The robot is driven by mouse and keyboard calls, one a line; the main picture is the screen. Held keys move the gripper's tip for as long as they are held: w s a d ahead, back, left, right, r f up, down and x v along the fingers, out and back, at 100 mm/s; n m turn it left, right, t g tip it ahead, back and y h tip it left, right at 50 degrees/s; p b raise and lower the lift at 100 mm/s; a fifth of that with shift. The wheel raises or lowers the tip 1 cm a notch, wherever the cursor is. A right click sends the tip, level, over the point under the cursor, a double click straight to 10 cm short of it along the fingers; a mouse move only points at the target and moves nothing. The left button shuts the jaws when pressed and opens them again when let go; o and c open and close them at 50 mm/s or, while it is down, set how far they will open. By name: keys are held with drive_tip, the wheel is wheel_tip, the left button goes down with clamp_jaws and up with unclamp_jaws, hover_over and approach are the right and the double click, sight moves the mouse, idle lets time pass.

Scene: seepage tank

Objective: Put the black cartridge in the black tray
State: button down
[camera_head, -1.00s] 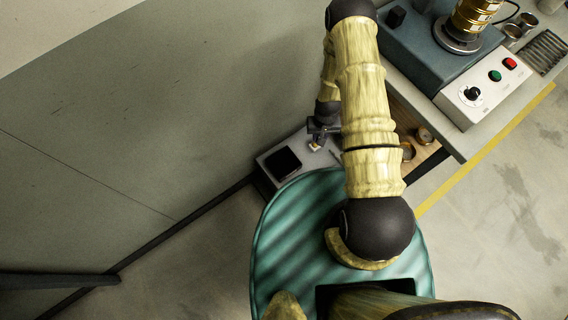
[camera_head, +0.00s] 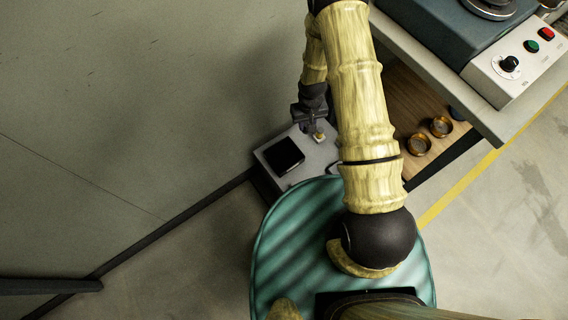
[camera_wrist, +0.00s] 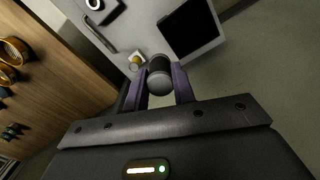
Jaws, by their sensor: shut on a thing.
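The black tray (camera_head: 283,155) is a dark square on a low grey top, left of my gripper in the head view. It also shows at the upper right of the wrist view (camera_wrist: 187,28). My gripper (camera_wrist: 158,88) is shut on a short cylinder, the black cartridge (camera_wrist: 159,66), with a dark side and a grey end facing the wrist camera. The gripper (camera_head: 312,126) hangs over the grey top, to the right of the tray and apart from it. The cartridge is hard to make out in the head view.
A small yellow-topped piece (camera_wrist: 135,60) stands on the grey top by the gripper. Brass rings (camera_head: 441,126) sit on a wooden shelf under the bench (camera_head: 450,75) at right. A wall (camera_head: 130,100) rises behind the tray.

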drive_tip(key=a+f+n+b, duration=0.4)
drive_tip(key=a+f+b, duration=0.3)
drive_tip(key=b, duration=1.8)
wheel_tip(320, 180, down, 4)
drive_tip(key=shift+s+a+f, duration=0.1)
drive_tip(key=shift+s+a, duration=0.2)
drive_tip(key=shift+a, duration=0.1)
drive_tip(key=shift+f+b, duration=1.3)
drive_tip(key=shift+f, duration=1.15)
drive_tip(key=shift+f+b, duration=1.35)
drive_tip(key=shift+f, duration=1.15)
drive_tip(key=shift+f, duration=0.15)
